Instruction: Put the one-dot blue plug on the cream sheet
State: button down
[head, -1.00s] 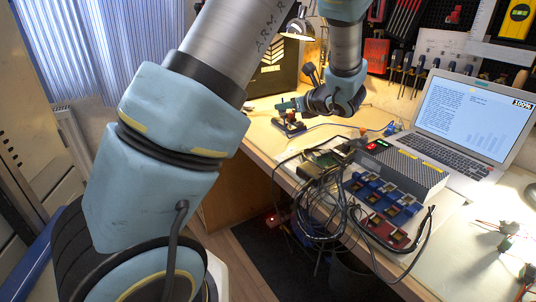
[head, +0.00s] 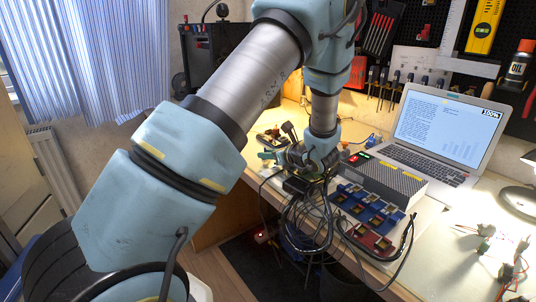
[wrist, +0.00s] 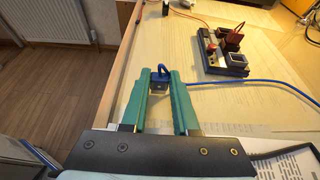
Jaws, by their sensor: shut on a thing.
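A blue plug (wrist: 160,76) with a loop on top sits between the tips of my gripper's green fingers (wrist: 161,80) in the wrist view. The fingers are shut on it, over the table near its left edge. A blue cable (wrist: 255,81) runs off to the right. I cannot make out dots on the plug. In the head view my gripper (head: 268,155) is near the table's front edge, and the plug is too small to tell. I cannot pick out the cream sheet with certainty; pale surface lies under and around the fingers.
A dark socket board (wrist: 224,62) with red plugs stands right of and beyond my gripper.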

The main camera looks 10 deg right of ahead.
jog(key=shift+f, duration=0.1)
jog(key=c, duration=0.7)
grip_release()
